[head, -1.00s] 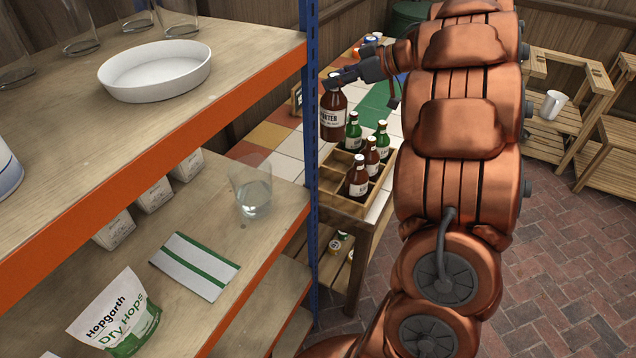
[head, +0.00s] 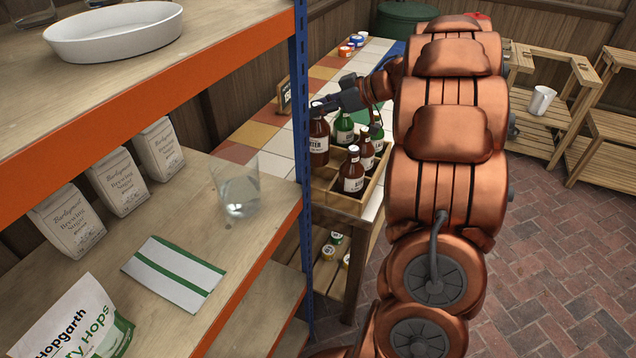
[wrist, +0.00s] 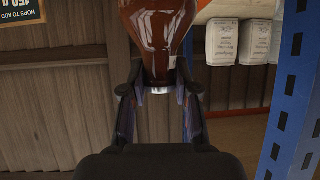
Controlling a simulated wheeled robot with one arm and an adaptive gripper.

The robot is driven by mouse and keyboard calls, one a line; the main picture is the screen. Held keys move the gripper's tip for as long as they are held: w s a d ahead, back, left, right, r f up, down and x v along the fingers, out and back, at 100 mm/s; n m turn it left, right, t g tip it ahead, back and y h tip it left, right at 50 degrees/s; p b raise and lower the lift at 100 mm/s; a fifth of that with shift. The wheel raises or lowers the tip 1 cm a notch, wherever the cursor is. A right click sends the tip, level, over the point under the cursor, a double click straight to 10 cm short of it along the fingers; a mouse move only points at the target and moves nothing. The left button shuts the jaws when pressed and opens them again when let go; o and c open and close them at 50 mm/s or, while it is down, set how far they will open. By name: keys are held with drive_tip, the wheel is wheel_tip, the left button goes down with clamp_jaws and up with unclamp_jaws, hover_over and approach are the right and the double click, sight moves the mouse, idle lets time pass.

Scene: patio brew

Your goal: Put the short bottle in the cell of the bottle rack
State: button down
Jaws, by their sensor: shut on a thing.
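My gripper (head: 322,106) is shut on the neck of a brown bottle (head: 319,143) with a pale label, at the back left of the wooden bottle rack (head: 340,199). The bottle looks upright. The blue post partly hides it, and I cannot tell whether its base is inside a cell. In the wrist view, the brown bottle (wrist: 160,40) sits between my two fingers (wrist: 158,100) near its cap. The rack holds a green bottle (head: 344,130) and brown bottles, one of them at the front (head: 353,172).
A blue post (head: 301,110) and orange-edged shelves (head: 170,95) stand close on the left. A clear glass (head: 238,190) is near the shelf edge. A small dark sign (head: 285,97) stands on the tiled table behind the rack. Brick floor (head: 540,270) is open at right.

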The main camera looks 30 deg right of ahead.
sight(319, 142)
drive_tip(key=shift+f, duration=4.95)
drive_tip(key=c, duration=0.9)
unclamp_jaws()
drive_tip(key=shift+o, duration=0.2)
